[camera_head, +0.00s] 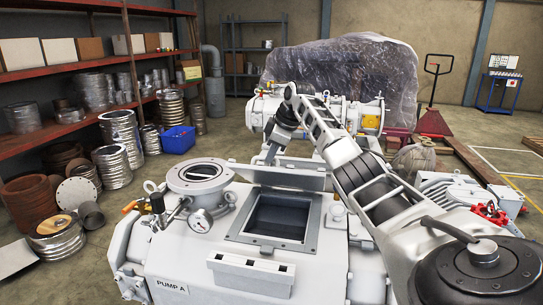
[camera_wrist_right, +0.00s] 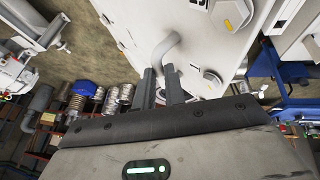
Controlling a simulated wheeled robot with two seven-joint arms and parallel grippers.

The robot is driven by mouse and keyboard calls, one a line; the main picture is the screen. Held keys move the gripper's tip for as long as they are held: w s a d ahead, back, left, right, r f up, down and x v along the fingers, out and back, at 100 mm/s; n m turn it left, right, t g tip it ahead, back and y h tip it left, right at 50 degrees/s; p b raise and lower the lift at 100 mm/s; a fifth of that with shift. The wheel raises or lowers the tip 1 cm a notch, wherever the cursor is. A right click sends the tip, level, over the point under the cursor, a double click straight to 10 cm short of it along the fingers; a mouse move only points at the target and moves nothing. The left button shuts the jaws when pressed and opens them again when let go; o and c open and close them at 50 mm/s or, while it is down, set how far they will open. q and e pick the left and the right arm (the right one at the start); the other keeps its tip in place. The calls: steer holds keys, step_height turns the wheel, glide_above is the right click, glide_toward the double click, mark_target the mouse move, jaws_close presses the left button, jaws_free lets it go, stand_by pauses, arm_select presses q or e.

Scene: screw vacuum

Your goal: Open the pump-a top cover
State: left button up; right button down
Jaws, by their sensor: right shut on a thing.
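Pump A (camera_head: 190,270) is the pale grey machine in the front of the head view, with its "PUMP A" label. Its square top opening (camera_head: 275,222) is uncovered and dark inside. The top cover (camera_head: 285,177) stands tilted up at the opening's back edge. My right gripper (camera_head: 270,155) is behind the raised cover, its fingertips small and partly hidden there. In the wrist view my right gripper (camera_wrist_right: 163,86) is shut on the bent handle (camera_wrist_right: 169,45) of the cover, whose pale face (camera_wrist_right: 200,45) fills the upper middle. My left gripper is not in view.
A pressure gauge (camera_head: 200,221) and a round flanged port (camera_head: 199,175) stand left of the opening. My right arm reaches over the pump's right side. Another machine (camera_head: 365,118) stands behind. Shelves (camera_head: 85,70) and metal parts line the left; a blue bin (camera_head: 178,139) sits on the floor.

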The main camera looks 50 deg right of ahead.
steer(key=shift+s+d+f, duration=0.1)
steer(key=shift+d+f, duration=0.1)
steer(key=shift+f, duration=0.25)
steer(key=c, duration=1.8)
jaws_free()
steer(key=o, duration=0.3)
steer(key=shift+w+d+f, duration=0.2)
steer(key=shift+f, duration=0.1)
steer(key=shift+w+d+f, duration=0.15)
steer(key=shift+a+r, duration=0.25)
steer(key=shift+r, duration=0.15)
steer(key=b+v, duration=0.1)
steer(key=v, duration=1.4)
steer(key=shift+d+r, duration=0.1)
steer(key=shift+r, duration=0.2)
